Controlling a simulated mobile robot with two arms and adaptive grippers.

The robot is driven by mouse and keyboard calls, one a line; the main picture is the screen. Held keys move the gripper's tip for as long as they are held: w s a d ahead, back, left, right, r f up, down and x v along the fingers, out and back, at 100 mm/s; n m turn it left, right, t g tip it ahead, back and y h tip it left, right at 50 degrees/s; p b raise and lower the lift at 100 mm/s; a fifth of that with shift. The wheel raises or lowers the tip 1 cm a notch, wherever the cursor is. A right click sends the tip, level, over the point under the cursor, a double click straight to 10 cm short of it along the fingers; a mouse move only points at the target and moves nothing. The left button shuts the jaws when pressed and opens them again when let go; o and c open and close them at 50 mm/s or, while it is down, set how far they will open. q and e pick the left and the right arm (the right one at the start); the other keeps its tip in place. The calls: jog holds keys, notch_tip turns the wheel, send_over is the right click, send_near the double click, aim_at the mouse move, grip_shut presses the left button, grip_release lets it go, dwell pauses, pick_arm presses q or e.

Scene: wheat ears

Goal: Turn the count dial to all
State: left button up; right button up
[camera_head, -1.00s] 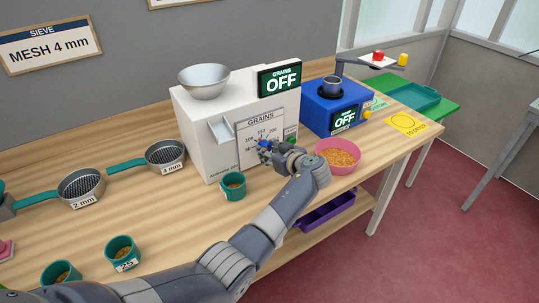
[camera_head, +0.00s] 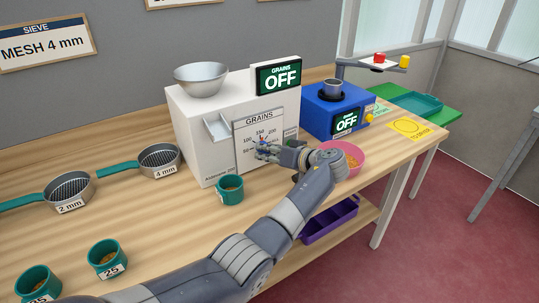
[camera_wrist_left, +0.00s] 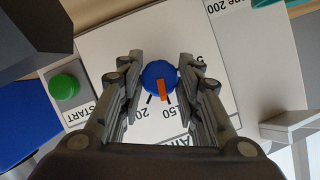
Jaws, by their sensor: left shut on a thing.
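The blue count dial (camera_wrist_left: 158,74) has an orange pointer. In the left wrist view it sits between the two fingers of my left gripper (camera_wrist_left: 163,80), which is shut on it. The pointer aims between the partly visible 200 and 150 marks, near 150. In the head view the dial (camera_head: 262,142) is partly covered by my left gripper (camera_head: 271,150). The GRAINS scale plate (camera_head: 243,130) shows 50, 100, 150 and 200. My gripper hides its right-hand part, and I cannot read an all mark. My right gripper is not in view.
The white counter (camera_head: 196,150) reads GRAINS OFF and carries a metal bowl (camera_head: 201,80). A green START button (camera_wrist_left: 65,87) is beside the dial plate. A teal cup (camera_head: 230,190) stands in front. A pink bowl (camera_head: 354,171) and blue machine (camera_head: 318,112) are to the right.

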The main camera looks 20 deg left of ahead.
pick_arm(q)
jog(key=shift+a+r, duration=0.1)
jog(key=shift+r, duration=0.1)
jog(key=o, duration=1)
jog(key=shift+w, duration=0.1)
jog(key=shift+o, duration=0.2)
jog(key=shift+a+f, duration=0.1)
jog(key=shift+f, duration=0.1)
jog(key=v, duration=0.7)
jog(key=shift+d, duration=0.25)
jog(key=shift+r, duration=0.2)
